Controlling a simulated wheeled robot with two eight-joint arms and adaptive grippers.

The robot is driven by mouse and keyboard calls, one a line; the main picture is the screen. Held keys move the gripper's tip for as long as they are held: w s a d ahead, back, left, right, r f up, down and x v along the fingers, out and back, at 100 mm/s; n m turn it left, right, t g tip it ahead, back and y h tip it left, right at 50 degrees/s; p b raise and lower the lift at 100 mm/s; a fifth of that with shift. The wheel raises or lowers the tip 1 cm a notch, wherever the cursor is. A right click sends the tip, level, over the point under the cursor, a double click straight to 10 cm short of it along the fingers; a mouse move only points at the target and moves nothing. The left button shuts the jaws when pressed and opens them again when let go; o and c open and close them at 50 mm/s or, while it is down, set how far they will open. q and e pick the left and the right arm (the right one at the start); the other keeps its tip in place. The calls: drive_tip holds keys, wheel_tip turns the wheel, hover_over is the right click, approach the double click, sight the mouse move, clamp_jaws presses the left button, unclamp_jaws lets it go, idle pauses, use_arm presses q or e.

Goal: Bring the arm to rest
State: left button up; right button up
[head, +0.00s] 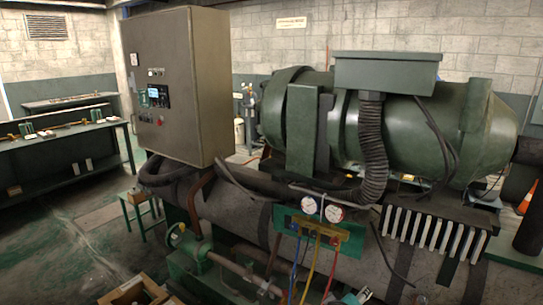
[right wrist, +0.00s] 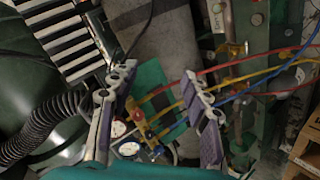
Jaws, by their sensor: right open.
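My right gripper (right wrist: 158,75) is open in the right wrist view, its two fingers well apart with nothing held between them. Beyond the fingers is the manifold gauge set (right wrist: 140,118), with its green plate, brass fittings and round dials. In the head view the gauge set (head: 322,212) hangs at the front of the machine, with two dials and blue, yellow and red hoses running down. A teal and white part of my right arm (head: 355,297) shows at the bottom edge, below the gauges. I cannot make out my left gripper.
A grey control cabinet (head: 180,85) stands left of the big green chiller (head: 400,135). Pipes and a green valve (head: 190,255) are low in front. Coloured hoses (right wrist: 265,75) cross the right wrist view. A cardboard box (head: 135,292) is at bottom left; open floor lies beyond it.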

drive_tip(key=s+a+f+m+y, duration=0.1)
drive_tip(key=s+y, duration=0.1)
drive_tip(key=s, duration=0.3)
drive_tip(key=s+a+f+m+g+y, duration=0.1)
drive_tip(key=s+a+m+y, duration=0.1)
drive_tip(key=s, duration=0.4)
drive_tip(key=s+a+f+m+g+y, duration=0.1)
drive_tip(key=s+f+y, duration=0.1)
drive_tip(key=s, duration=0.4)
drive_tip(key=shift+a+m+y, duration=0.25)
drive_tip(key=shift+m+y, duration=0.05)
drive_tip(key=shift+y, duration=0.2)
drive_tip(key=shift+w+r+g, duration=0.1)
drive_tip(key=shift+g, duration=0.2)
